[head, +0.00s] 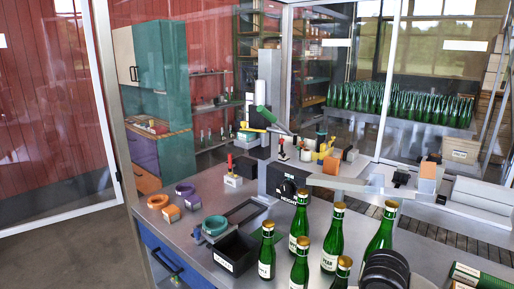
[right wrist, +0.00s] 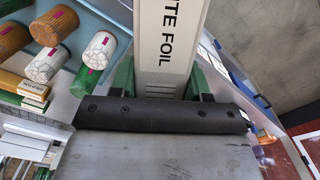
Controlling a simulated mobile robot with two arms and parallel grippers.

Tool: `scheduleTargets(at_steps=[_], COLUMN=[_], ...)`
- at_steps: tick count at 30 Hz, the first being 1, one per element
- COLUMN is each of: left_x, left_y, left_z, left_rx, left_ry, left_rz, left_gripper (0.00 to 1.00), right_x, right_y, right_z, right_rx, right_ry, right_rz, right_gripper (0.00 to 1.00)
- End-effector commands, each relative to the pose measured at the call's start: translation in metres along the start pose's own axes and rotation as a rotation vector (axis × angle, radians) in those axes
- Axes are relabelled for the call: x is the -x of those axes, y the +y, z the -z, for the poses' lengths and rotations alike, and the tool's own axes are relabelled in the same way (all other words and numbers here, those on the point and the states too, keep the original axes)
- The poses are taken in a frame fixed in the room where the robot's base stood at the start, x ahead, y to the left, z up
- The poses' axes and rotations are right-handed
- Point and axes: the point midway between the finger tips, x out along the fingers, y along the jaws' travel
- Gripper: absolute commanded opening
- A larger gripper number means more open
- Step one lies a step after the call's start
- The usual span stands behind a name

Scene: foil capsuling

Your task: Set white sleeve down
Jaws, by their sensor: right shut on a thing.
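My right gripper (right wrist: 166,88) shows in the right wrist view, its green fingers on both sides of a white sleeve. I cannot make out the right gripper or this sleeve in the head view. My left gripper is in neither view.
In the right wrist view, brown rolls (right wrist: 55,25), white rolls (right wrist: 100,50) and small boxes (right wrist: 32,92) lie left of the sleeve. In the head view, several green bottles (head: 333,240) stand on the grey workbench (head: 185,240), near a black tray (head: 237,252) and a capsuling machine (head: 284,182).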

Motion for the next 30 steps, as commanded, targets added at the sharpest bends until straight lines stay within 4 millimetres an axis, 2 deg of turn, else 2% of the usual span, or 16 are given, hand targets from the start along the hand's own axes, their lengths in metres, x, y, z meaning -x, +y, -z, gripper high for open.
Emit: scheduleTargets(at_steps=[3, 6, 7, 21, 25, 30], left_x=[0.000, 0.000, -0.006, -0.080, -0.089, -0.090], left_y=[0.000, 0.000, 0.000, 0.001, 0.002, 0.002], left_z=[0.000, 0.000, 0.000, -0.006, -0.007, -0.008], left_rx=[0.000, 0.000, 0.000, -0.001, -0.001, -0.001], left_ry=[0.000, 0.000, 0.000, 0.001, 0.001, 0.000], left_rz=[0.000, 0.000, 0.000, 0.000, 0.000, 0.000], left_gripper=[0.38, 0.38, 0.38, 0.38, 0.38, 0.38], right_x=[-0.008, -0.013, -0.019, -0.092, -0.101, -0.102], right_y=[-0.004, -0.006, -0.007, -0.007, -0.007, -0.007], right_z=[-0.027, -0.047, -0.049, -0.045, -0.044, -0.045], right_rx=[0.081, 0.139, 0.144, 0.135, 0.134, 0.134], right_ry=[0.000, 0.000, 0.001, 0.003, 0.004, 0.003], right_rz=[-0.001, -0.002, -0.001, 0.000, -0.001, 0.000], right_gripper=[0.22, 0.22, 0.22, 0.22, 0.22, 0.22])
